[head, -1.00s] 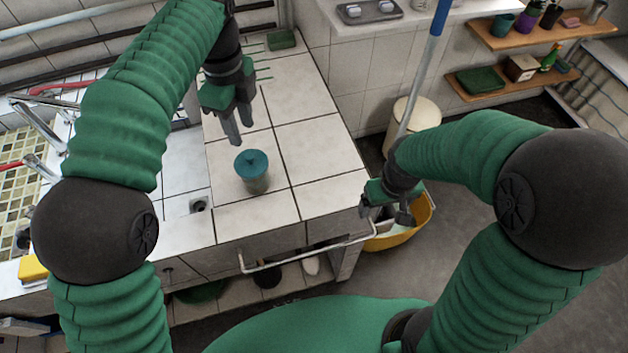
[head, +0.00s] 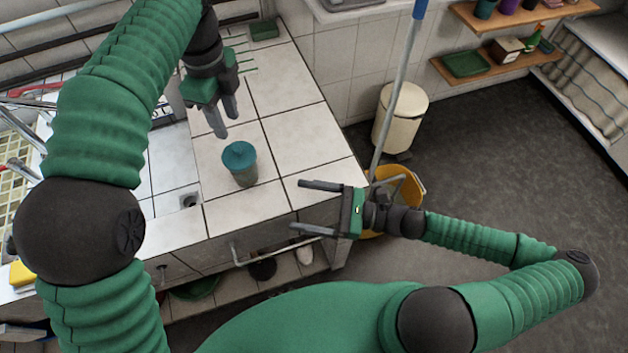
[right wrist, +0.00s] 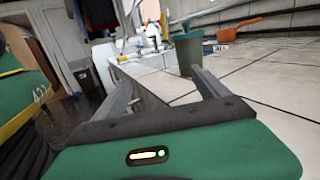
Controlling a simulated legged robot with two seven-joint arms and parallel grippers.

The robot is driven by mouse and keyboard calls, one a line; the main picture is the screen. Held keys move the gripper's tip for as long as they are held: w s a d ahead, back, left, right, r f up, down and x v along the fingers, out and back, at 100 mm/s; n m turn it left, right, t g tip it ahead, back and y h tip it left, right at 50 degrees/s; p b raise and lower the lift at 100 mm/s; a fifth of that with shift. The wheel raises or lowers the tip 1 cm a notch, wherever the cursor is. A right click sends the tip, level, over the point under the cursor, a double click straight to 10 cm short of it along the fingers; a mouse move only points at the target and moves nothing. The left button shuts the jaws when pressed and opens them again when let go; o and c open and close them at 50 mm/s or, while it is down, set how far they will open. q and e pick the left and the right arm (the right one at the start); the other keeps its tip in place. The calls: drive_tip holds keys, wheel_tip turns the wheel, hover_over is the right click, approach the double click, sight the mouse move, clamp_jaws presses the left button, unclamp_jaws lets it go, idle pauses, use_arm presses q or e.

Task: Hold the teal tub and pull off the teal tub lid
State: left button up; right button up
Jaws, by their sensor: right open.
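The teal tub (head: 245,178) stands upright on the tiled counter, its body greyish and see-through. The teal tub lid (head: 239,154) sits on top of it. My left gripper (head: 227,126) is above and behind the tub, pointing down, with its fingers apart and empty. My right gripper (head: 298,206) is open and empty near the counter's front right edge, pointing left, to the right of the tub and apart from it. In the right wrist view the tub (right wrist: 190,57) and its lid (right wrist: 187,34) show ahead, beyond the right finger's tip.
A metal rail (head: 290,246) runs along the counter front below my right gripper. A yellow bucket (head: 410,190) with a blue-topped mop pole (head: 398,95) stands right of the counter, near a cream bin (head: 402,115). A green block (head: 264,30) lies at the counter's back. The tiles around the tub are clear.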

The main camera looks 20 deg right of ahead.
sight(256, 169)
drive_tip(key=shift+m+t+h, duration=0.6)
drive_tip(key=shift+t+h, duration=0.1)
drive_tip(key=shift+h, duration=0.2)
drive_tip(key=w+d, duration=0.2)
drive_tip(key=w, duration=0.1)
drive_tip(key=w+d, duration=0.1)
drive_tip(key=shift+w+d+r, duration=0.3)
drive_tip(key=shift+w+r, duration=0.05)
drive_tip(key=shift+w+a, duration=0.1)
drive_tip(key=shift+a, duration=0.25)
drive_tip(key=x, duration=1.6)
drive_tip(key=shift+a, duration=0.15)
drive_tip(key=c, duration=1.6)
